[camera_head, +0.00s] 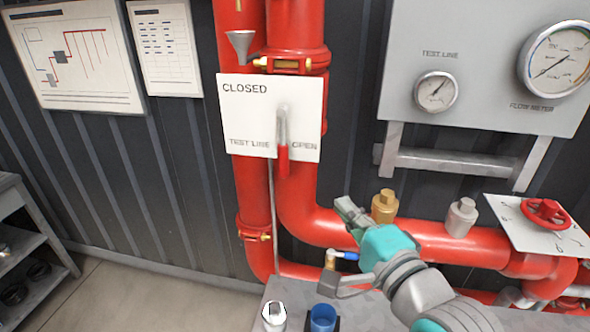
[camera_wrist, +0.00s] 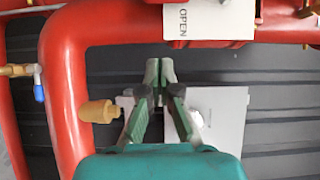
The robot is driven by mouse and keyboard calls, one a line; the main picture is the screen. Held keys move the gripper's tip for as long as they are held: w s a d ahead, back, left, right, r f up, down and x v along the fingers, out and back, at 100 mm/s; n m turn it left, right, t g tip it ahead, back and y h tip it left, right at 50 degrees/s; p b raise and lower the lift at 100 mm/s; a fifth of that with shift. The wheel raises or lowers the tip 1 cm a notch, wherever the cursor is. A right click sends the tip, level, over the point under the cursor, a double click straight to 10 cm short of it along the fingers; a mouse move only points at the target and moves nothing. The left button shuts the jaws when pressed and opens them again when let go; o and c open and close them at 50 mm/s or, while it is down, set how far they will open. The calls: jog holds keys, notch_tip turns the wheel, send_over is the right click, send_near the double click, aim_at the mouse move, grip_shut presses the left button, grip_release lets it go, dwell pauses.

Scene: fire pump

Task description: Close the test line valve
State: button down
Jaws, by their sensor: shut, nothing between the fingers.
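The test line plate (camera_head: 240,95) is white, marked CLOSED at upper left and OPEN at lower right, and stands in front of the red pipes. Its lever has a grey shaft and a red handle (camera_head: 283,160) that hangs straight down beside the word OPEN. My gripper (camera_head: 345,207) is shut and empty, below and to the right of the handle and apart from it. In the wrist view its fingertips (camera_wrist: 160,68) are together. A white plate marked OPEN (camera_wrist: 215,20) shows at the top there; the lever is not clearly visible in it.
A brass plug (camera_head: 385,206) and a grey plug (camera_head: 461,218) rise from the red pipe near my gripper. A small blue-handled valve (camera_head: 346,256) is just below. A gauge panel (camera_head: 480,95) and red handwheel (camera_head: 546,213) are at right. A bench with a blue cup (camera_head: 322,318) is below.

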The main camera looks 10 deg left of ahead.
aim_at(283, 146)
jog(key=shift+a+r, duration=0.2)
jog(key=shift+r, duration=0.2)
jog(key=s+a+x, duration=0.1)
jog(key=a+x, duration=0.1)
jog(key=x, duration=1)
jog(key=shift+a, duration=0.45)
jog(key=shift+w+a, duration=0.1)
jog(key=shift+a, duration=0.05)
